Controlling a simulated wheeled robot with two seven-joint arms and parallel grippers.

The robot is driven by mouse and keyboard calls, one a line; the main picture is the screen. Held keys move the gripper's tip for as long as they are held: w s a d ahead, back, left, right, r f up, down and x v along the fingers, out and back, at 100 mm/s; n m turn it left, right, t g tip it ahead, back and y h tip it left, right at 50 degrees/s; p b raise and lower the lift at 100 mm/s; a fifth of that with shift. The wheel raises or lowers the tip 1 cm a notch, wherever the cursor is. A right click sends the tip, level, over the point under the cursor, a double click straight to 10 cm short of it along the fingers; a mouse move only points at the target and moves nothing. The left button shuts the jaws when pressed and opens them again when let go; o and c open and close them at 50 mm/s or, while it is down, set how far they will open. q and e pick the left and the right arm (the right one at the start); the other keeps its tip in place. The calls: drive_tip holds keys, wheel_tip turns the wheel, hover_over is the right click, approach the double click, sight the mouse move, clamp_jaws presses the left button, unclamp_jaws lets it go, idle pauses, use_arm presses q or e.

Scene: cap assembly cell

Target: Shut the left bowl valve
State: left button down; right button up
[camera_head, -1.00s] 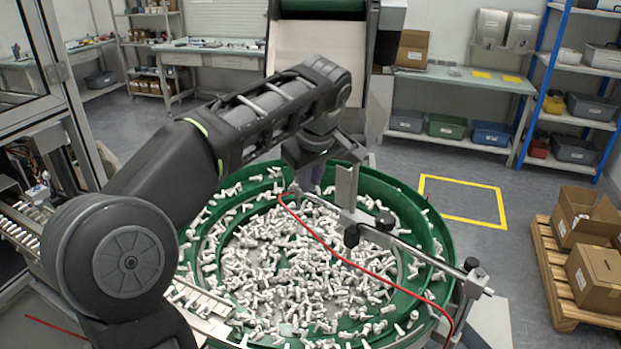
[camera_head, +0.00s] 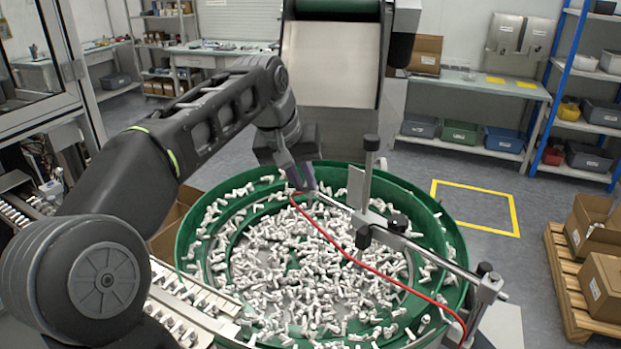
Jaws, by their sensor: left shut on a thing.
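The green feeder bowl (camera_head: 453,245) stands in the middle, filled with many small white-grey caps. A metal bar on a bracket (camera_head: 357,190) crosses over the bowl, and a red hose (camera_head: 350,257) runs from near the bar's far left end to the lower right. My left gripper (camera_head: 304,188) points down at that far left end, at the bowl's back part. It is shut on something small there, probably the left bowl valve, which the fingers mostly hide. My right gripper is not in view.
A feed track (camera_head: 195,297) with caps leads off the bowl at lower left. A pale chute (camera_head: 330,65) rises behind the bowl. Cardboard boxes sit on a pallet (camera_head: 563,285) at right. Floor with a yellow marked square (camera_head: 478,228) is clear.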

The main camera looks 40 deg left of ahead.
use_arm(q)
drive_tip(key=shift+s+a+m+g+h+p, duration=0.15)
drive_tip(key=shift+a+m+h+p, duration=0.45)
drive_tip(key=shift+m, duration=0.6)
drive_tip(key=shift+w+a+m+g+h+p, duration=0.1)
drive_tip(key=shift+a+m+h+p, duration=0.35)
drive_tip(key=shift+m+p, duration=0.55)
drive_tip(key=shift+s+a+m+g+h+p, duration=0.15)
drive_tip(key=shift+a+m+h+p, duration=0.35)
drive_tip(key=shift+m, duration=0.9)
drive_tip(key=shift+a, duration=0.1)
drive_tip(key=c, duration=1.4)
unclamp_jaws()
drive_tip(key=shift+r, duration=0.1)
